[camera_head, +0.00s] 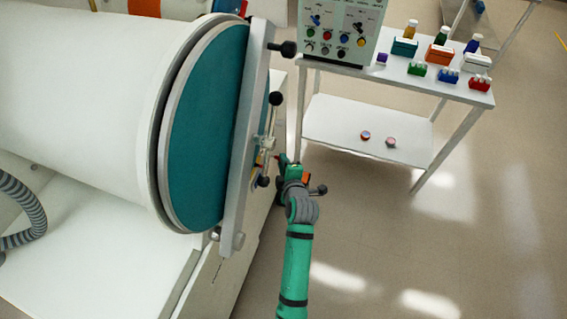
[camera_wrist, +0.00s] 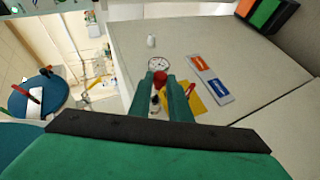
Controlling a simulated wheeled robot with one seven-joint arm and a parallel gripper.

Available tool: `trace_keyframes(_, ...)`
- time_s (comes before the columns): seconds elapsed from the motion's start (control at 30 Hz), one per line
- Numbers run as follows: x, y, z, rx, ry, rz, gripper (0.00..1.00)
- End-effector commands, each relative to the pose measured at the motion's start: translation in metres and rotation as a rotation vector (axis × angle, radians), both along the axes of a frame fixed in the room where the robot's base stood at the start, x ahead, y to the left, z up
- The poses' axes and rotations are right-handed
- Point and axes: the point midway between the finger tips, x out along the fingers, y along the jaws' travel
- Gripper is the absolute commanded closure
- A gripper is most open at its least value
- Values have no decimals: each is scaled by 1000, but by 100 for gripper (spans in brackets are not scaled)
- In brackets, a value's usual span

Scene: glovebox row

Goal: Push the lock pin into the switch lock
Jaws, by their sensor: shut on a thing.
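My gripper (camera_wrist: 161,84) is shut on a small red piece (camera_wrist: 160,77), which appears to be the lock pin, seen between the teal fingertips in the wrist view. Just beyond the tips is a round white dial (camera_wrist: 158,63) on a pale panel. Behind the right finger is a yellow plate (camera_wrist: 204,100) with a small red part; I cannot tell whether it is the switch lock. In the head view my gripper (camera_head: 287,166) is beside the chamber's right side, low by the door bar. Whether the pin touches any opening is hidden.
The large white chamber with its teal door (camera_head: 208,130) fills the left. A black-knobbed handle (camera_head: 270,140) is close to my gripper. The pale panel carries an orange and blue label (camera_wrist: 210,79) and a white knob (camera_wrist: 151,41). A white cart (camera_head: 372,130) stands right; floor is open beyond.

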Motion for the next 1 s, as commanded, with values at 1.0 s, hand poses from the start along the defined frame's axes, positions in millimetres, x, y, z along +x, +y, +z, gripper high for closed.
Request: trace_keyframes(1.0,2,6,0,0,0,0,100)
